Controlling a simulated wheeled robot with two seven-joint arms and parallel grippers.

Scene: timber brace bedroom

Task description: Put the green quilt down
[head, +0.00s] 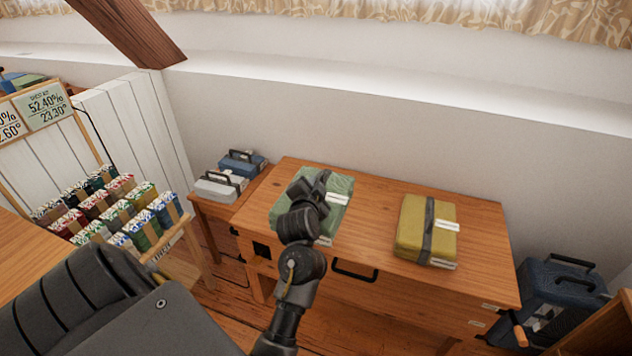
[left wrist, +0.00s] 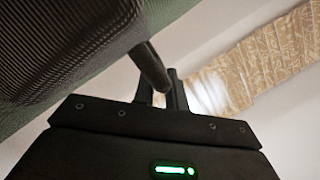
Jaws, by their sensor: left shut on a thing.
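The green quilt (head: 341,186) is a folded bundle with a dark band and white labels. In the head view it is at the left part of the wooden chest top (head: 375,190), partly hidden by my left arm. I cannot tell whether it rests on the wood or hangs just above it. My left gripper (head: 314,186) is over the quilt's middle, shut on its dark band or handle. My right gripper is not in view.
A yellow quilt (head: 411,225) with a grey band lies to the right on the chest top, with bare wood between. Grey and blue cases (head: 240,163) stand on a low table at left. A dark blue case (head: 560,300) stands at right. A rack of bundles (head: 120,215) is at left.

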